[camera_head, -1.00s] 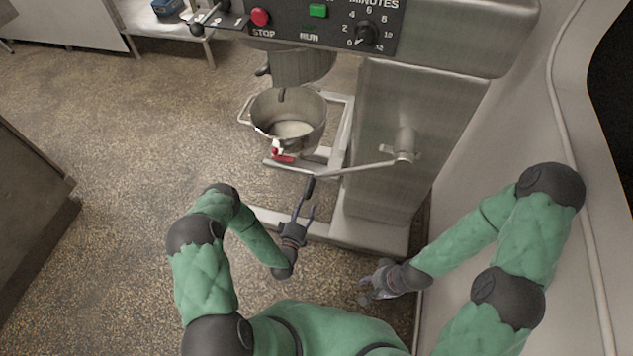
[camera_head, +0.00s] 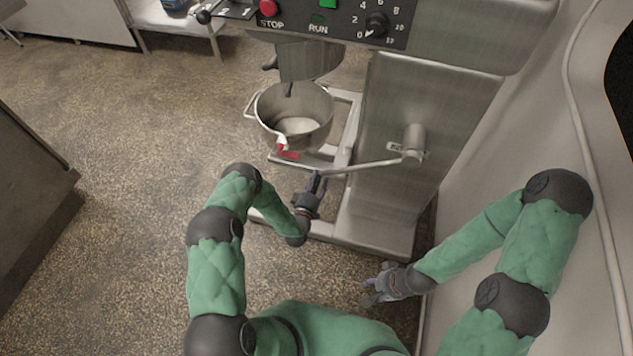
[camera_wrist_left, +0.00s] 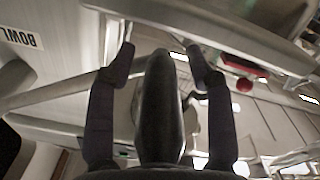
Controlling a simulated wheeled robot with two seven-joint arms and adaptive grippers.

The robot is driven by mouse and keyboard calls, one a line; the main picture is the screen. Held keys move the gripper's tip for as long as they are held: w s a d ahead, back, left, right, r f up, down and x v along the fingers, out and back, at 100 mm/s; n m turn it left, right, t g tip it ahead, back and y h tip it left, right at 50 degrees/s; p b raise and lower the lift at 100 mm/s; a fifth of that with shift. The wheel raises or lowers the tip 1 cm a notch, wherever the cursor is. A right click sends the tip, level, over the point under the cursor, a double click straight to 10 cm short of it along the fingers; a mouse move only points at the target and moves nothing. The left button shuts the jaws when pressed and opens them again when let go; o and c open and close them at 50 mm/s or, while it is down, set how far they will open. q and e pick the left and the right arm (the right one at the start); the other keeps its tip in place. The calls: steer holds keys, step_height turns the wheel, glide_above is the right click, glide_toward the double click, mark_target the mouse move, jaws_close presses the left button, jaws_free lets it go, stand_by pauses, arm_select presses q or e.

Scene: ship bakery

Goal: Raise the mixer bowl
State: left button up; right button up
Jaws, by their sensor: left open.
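The steel mixer bowl (camera_head: 296,115) hangs low in its cradle under the mixer head, with pale contents inside. A metal crank lever (camera_head: 365,165) runs left from a pivot on the mixer column and ends in a black handle. My left gripper (camera_head: 314,182) is at that handle and hides most of it in the head view. In the left wrist view the black handle (camera_wrist_left: 160,115) lies between the two spread fingers of my left gripper (camera_wrist_left: 160,52), with gaps on both sides. My right gripper (camera_head: 371,290) is empty and open, low beside the mixer base.
The mixer column (camera_head: 420,120) and its base frame (camera_head: 375,232) stand just ahead. A red clip or latch (camera_head: 289,155) sits at the bowl's front, close to the lever. A wall (camera_head: 540,130) closes off the right. The floor to the left is open.

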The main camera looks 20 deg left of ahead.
arm_select(q)
jaws_close()
steer(key=shift+a+r+p, duration=0.25)
steer(key=shift+r+p, duration=0.05)
steer(key=shift+r, duration=0.1)
steer(key=a+r+m+p, duration=0.2)
steer(key=r+m+p, duration=0.45)
steer(key=r, duration=0.95)
steer(key=a+r+m+p, duration=0.2)
steer(key=r+m+p, duration=0.2)
steer(key=r+p, duration=0.9)
steer(key=d+r+m+p, duration=0.5)
steer(key=d+r+m, duration=0.5)
steer(key=d+r, duration=1.1)
steer(key=shift+s+d+r, duration=0.3)
steer(key=shift+d+r, duration=0.1)
steer(key=shift+r, duration=1.75)
